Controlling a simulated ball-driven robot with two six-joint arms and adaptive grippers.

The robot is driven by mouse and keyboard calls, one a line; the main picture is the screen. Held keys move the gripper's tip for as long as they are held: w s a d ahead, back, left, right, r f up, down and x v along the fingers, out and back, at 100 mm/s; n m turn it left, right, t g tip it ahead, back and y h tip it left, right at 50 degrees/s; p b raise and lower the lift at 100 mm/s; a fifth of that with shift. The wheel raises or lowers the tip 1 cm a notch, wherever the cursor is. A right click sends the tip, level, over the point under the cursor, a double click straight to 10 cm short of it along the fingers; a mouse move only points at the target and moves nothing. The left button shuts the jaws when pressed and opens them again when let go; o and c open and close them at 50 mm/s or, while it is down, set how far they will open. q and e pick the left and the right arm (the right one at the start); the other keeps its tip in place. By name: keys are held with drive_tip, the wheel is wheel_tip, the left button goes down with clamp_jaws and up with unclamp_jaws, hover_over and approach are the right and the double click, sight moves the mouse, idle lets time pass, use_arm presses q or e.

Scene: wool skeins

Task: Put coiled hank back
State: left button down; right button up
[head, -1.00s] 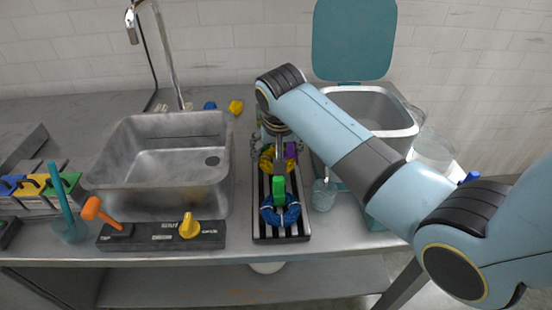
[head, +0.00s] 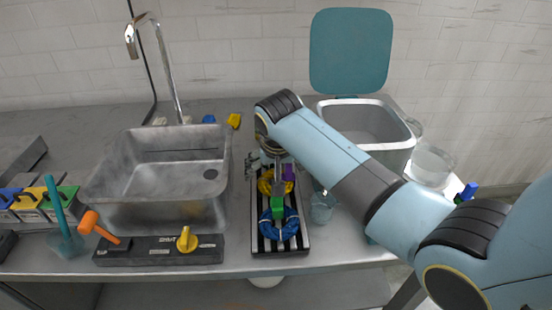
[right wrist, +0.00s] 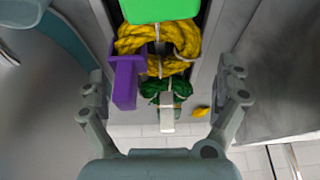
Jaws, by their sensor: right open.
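A yellow hank (head: 265,183) lies farther back, beside a purple piece (head: 289,173). In the right wrist view the yellow hank (right wrist: 185,42) lies below the green piece (right wrist: 160,10), with the purple piece (right wrist: 127,82) at its left. A dark green hank (right wrist: 181,88) shows farther down, around a pale bar. My right gripper (right wrist: 168,92) is open above the rack's far part, its fingers apart on either side. My left gripper is out of view.
A metal sink (head: 150,213) stands left of the rack, with a faucet (head: 168,70) behind. An open grey bin (head: 400,135) with a teal lid (head: 350,50) stands at right, a clear cup (head: 321,208) before it. A control strip (head: 150,252) with a yellow knob lies in front.

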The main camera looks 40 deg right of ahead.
drive_tip(key=v, duration=1.1)
drive_tip(key=shift+p, duration=0.45)
drive_tip(key=shift+f, duration=0.1)
